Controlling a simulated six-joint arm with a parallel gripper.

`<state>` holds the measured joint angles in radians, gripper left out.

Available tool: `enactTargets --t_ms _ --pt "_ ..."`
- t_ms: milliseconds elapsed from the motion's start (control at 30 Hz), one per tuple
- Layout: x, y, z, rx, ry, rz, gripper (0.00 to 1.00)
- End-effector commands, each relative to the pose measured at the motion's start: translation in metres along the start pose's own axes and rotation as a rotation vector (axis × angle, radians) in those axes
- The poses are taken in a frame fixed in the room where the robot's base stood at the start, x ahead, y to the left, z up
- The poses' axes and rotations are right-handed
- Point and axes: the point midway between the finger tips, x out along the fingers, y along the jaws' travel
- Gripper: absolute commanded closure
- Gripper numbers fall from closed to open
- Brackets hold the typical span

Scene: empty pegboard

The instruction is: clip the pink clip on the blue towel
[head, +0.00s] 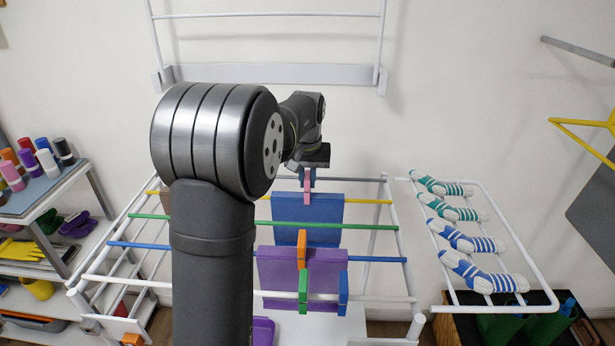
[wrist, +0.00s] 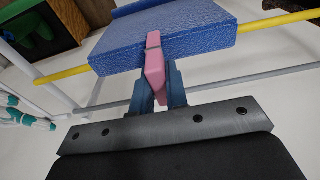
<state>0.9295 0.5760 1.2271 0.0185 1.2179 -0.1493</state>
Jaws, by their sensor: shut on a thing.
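The pink clip (head: 307,186) is upright at the top edge of the blue towel (head: 307,222), which hangs over the yellow rod (head: 366,201) of the drying rack. In the wrist view the pink clip (wrist: 154,65) reaches over the near edge of the blue towel (wrist: 185,30). My gripper (wrist: 160,92) is shut on the lower part of the clip, one blue finger on each side. In the head view my gripper (head: 307,174) is just above the towel, partly hidden by my arm.
Striped socks (head: 470,242) lie on the right rack wing. A shelf with spools and gloves (head: 20,248) stands left. The wall is behind.

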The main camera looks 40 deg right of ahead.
Motion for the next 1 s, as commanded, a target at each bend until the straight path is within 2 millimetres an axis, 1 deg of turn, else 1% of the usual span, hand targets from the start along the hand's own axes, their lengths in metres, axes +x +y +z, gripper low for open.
enactTargets --t_ms 733,767,800,867,900,1000 --pt "0.019 0.0 0.003 0.0 -0.002 0.0 1.0" --pt "0.02 0.0 0.003 0.0 -0.002 0.0 0.84" --pt "0.019 0.0 0.003 0.0 -0.002 0.0 0.77" --pt "0.019 0.0 0.003 0.0 -0.002 0.0 0.65" --pt "0.019 0.0 0.003 0.0 -0.002 0.0 0.61" --pt "0.019 0.0 0.003 0.0 -0.001 0.0 0.61"
